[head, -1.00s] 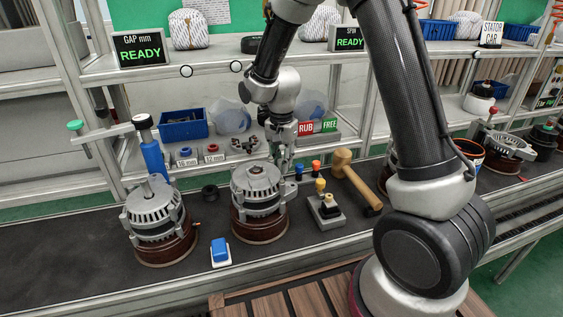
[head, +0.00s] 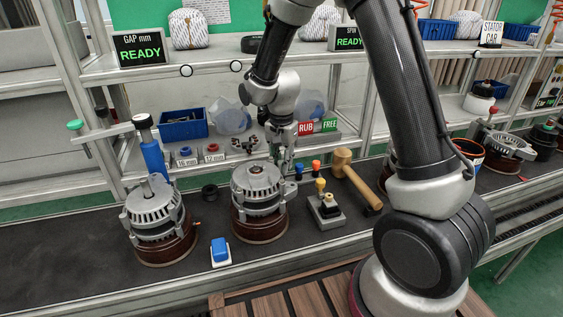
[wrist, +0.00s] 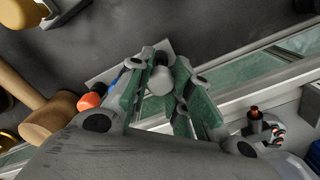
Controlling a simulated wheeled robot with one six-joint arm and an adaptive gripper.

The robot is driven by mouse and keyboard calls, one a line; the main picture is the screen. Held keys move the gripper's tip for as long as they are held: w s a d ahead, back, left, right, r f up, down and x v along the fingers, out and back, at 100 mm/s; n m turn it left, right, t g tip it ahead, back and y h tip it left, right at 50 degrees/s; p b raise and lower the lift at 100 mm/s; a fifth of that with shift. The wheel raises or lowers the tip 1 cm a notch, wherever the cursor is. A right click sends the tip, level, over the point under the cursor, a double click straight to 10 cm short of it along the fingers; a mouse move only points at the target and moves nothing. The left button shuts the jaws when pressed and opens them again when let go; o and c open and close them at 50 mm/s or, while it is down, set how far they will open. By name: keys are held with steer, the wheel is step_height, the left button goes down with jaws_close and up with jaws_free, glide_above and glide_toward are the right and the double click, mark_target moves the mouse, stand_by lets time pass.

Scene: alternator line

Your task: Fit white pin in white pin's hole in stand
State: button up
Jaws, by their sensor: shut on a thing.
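My gripper (wrist: 158,100) is shut on the white pin (wrist: 160,82), which shows as a pale rounded cylinder between the green-grey fingers in the wrist view. A dark part shows just beyond the pin; I cannot tell if it belongs to the pin or the stand. The stand (wrist: 183,50) is a grey plate, partly hidden under the fingers. A blue pin (head: 298,172) and an orange pin (head: 315,167) stand beside my gripper (head: 283,163) in the head view. The white pin's hole and the pin's lower end are hidden, so I cannot tell whether it is inserted.
An alternator (head: 258,195) on a round base stands just in front of my gripper, with another (head: 155,215) further left. A wooden mallet (head: 354,178) and a small fixture with a yellow knob (head: 326,207) are to the right. The shelf frame runs behind.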

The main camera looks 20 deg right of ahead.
mark_target(281, 161)
steer(key=shift+f, duration=1.15)
steer(key=o, duration=1)
steer(key=shift+c, duration=0.2)
steer(key=shift+r, duration=0.1)
step_height(281, 161, up, 12)
steer(key=shift+f, duration=0.1)
